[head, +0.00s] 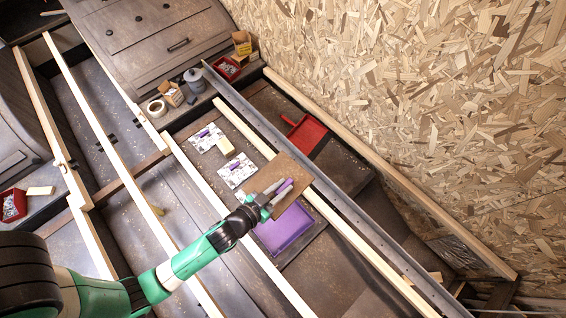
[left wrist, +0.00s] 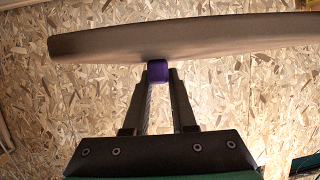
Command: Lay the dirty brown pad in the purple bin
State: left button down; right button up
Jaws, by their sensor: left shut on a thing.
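The dirty brown pad (head: 291,168) is a flat brown board held up at the middle of the head view. In the left wrist view the pad (left wrist: 180,38) spans the top, with a purple grip (left wrist: 157,73) on its near side. My left gripper (head: 275,193) is shut on that grip; its fingers (left wrist: 158,85) close on it from both sides. The purple bin (head: 283,231) lies below the pad in the head view, and its inside looks empty. The pad and gripper cover part of its far side. My right gripper is not in view.
A red tray (head: 306,135) stands behind. Long pale wooden beams (head: 367,255) and a grey metal rail (head: 333,190) run past the bin.

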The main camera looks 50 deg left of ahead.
pick_arm(q)
notch_tip(320, 180, down, 34)
jog(key=s+d+m+h+b, duration=0.1)
jog(key=d+b, duration=0.1)
jog(key=b, duration=2.1)
jog(key=shift+s+d+h, duration=0.3)
jog(key=shift+h, duration=0.1)
